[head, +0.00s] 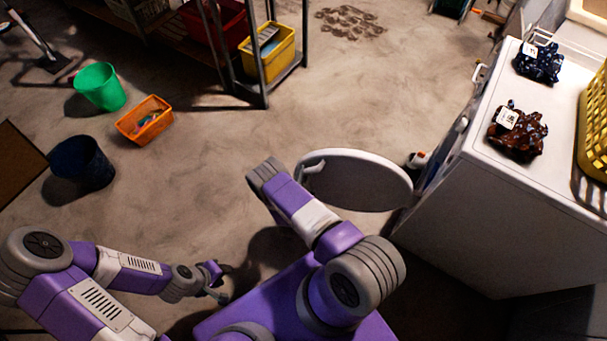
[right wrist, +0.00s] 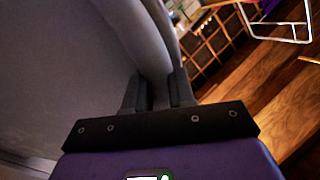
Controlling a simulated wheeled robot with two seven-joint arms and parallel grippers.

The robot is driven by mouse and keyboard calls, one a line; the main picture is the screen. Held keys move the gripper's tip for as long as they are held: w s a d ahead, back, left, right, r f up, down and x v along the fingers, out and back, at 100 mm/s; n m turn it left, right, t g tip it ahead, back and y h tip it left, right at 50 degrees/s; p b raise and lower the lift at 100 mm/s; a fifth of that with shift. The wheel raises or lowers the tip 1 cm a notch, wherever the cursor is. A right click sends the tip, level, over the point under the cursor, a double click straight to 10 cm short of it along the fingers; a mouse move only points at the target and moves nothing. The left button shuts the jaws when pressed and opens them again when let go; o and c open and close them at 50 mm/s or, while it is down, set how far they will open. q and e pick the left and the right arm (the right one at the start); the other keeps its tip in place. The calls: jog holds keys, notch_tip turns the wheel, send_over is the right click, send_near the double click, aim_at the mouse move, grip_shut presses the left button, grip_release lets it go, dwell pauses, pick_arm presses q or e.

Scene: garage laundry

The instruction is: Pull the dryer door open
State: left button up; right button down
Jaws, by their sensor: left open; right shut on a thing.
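The white dryer (head: 500,215) stands at the right in the head view. Its round door (head: 360,180) stands open, swung well out from the dryer's front, with its far edge towards my right arm. A curved handle (head: 312,165) shows on the door's left edge. In the right wrist view, my right gripper (right wrist: 157,95) is shut on the curved handle (right wrist: 153,45), with the grey door face (right wrist: 60,70) to the left. In the head view my right gripper is hidden behind my arm. My left gripper (head: 218,280) is open and empty, low at the left, away from the door.
Dark blue (head: 540,62) and brown (head: 518,132) bundles and a yellow basket (head: 595,120) sit on the dryer top. A green bucket (head: 100,87), an orange bin (head: 145,120) and a dark blue bucket (head: 82,163) stand at left. The middle floor is clear.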

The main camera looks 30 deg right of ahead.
jog(key=c, duration=1.1)
grip_release()
jog(key=p+v, duration=0.1)
jog(key=v, duration=0.6)
jog(key=shift+s+a+p, duration=0.2)
jog(key=shift+p, duration=0.2)
